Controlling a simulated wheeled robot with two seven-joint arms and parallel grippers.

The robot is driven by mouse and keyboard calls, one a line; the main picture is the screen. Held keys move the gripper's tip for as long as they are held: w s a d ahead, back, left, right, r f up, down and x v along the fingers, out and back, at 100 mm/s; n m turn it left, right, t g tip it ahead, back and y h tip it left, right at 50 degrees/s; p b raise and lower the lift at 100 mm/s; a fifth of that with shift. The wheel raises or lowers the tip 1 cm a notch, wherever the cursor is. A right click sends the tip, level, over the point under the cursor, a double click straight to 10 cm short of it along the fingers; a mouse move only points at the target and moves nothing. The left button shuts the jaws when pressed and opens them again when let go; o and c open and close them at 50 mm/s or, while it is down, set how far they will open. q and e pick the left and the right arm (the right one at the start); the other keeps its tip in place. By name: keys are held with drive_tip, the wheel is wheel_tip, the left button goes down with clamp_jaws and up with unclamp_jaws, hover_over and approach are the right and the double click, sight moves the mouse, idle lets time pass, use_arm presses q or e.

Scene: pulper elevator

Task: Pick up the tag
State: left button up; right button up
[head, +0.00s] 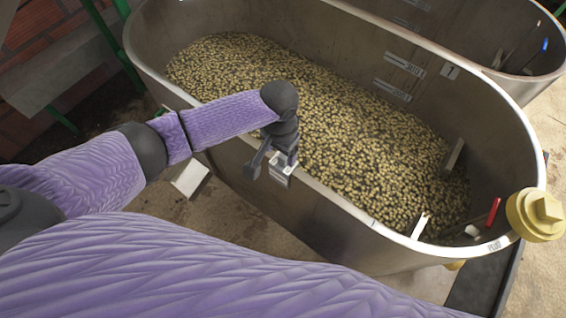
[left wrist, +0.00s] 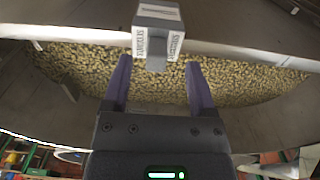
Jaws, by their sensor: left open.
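The tag is a small pale block with dark printed lettering. In the left wrist view the tag (left wrist: 158,38) sits at the tank's rim, just beyond and between the fingertips. In the head view a pale block (head: 281,173), which looks like the same tag, shows at the near rim under my left gripper (head: 273,160). My left gripper is open, its two fingers apart in the left wrist view (left wrist: 158,70), with nothing visibly held. I cannot tell whether a finger touches the tag. My right gripper is not in view.
A large oval metal tank (head: 300,215) holds many yellowish beans (head: 330,135). A yellow plug (head: 536,214) and a red-handled item (head: 493,212) are at its right end. A second tank (head: 500,40) stands behind. Bare floor (head: 235,225) lies in front.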

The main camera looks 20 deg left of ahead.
sight(282, 157)
use_arm(q)
drive_tip(key=f, duration=0.2)
drive_tip(key=f+b, duration=0.1)
drive_tip(key=shift+w+d+f, duration=0.15)
drive_tip(key=shift+w+f, duration=0.05)
drive_tip(key=shift+f, duration=0.2)
drive_tip(key=shift+d+f, duration=0.1)
drive_tip(key=c, duration=0.9)
clamp_jaws()
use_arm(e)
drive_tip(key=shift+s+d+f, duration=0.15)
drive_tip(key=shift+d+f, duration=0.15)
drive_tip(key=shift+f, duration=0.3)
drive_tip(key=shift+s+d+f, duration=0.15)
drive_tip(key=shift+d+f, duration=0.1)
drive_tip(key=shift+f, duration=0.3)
